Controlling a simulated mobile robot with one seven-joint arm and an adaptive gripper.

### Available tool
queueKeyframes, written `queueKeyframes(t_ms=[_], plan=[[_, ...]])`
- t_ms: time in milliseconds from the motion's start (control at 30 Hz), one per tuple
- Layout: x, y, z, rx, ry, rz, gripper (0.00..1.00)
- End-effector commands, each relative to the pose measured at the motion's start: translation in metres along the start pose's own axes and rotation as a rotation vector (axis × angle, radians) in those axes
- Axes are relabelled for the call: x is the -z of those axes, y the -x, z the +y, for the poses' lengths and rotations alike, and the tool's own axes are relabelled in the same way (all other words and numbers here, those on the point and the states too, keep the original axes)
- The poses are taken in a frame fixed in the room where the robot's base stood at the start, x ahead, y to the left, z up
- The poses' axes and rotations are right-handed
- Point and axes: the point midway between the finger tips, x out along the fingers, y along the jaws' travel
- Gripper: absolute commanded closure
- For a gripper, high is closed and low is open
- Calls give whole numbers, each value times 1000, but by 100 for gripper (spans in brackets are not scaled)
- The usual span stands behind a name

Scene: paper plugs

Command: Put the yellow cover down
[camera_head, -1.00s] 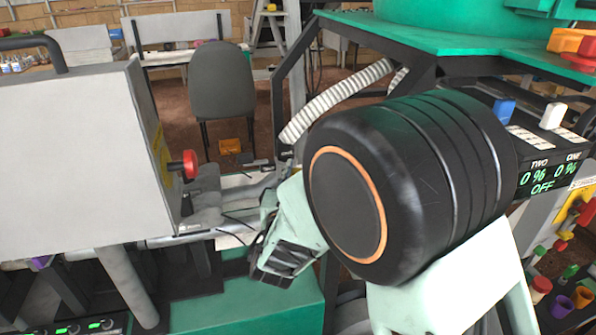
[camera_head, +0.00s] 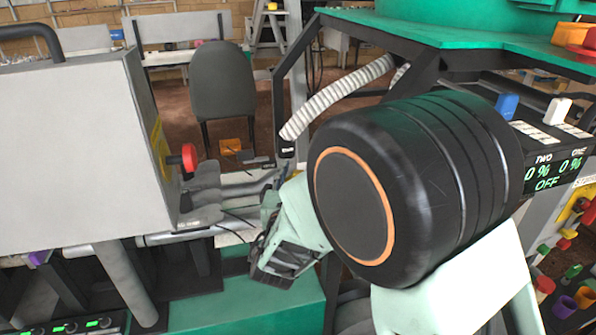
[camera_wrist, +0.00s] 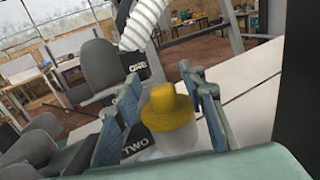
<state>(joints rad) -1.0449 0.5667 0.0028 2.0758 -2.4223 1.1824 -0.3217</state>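The yellow cover (camera_wrist: 170,108) shows in the wrist view between my gripper's two blue-green fingers. It sits on top of a pale grey-white cylinder (camera_wrist: 178,138). My gripper (camera_wrist: 160,76) is open, with one finger on each side of the cover. A gap shows between the left finger and the cover. The right finger is close to the cover, and I cannot tell whether it touches. In the head view, my gripper's dark body is low in the middle, partly behind my arm. The cover is hidden there.
A ribbed white hose (camera_head: 340,98) hangs beside a black frame; it shows at the top of the wrist view (camera_wrist: 143,24). Black blocks marked ONE (camera_wrist: 139,67) and TWO (camera_wrist: 134,138) stand nearby. A large grey box with a red knob (camera_head: 189,157) is at left.

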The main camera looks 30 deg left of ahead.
Motion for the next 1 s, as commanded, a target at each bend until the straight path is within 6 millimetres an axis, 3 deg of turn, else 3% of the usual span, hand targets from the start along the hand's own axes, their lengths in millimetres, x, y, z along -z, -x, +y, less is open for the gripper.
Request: queueKeyframes(t_ms=[300,367,700,1000], plan=[[-19,0,0,-1,0,0,62],[-11,18,1,-3,-1,1,62],[-11,94,1,-3,1,0,62],[-12,120,0,0,0,-1,62]])
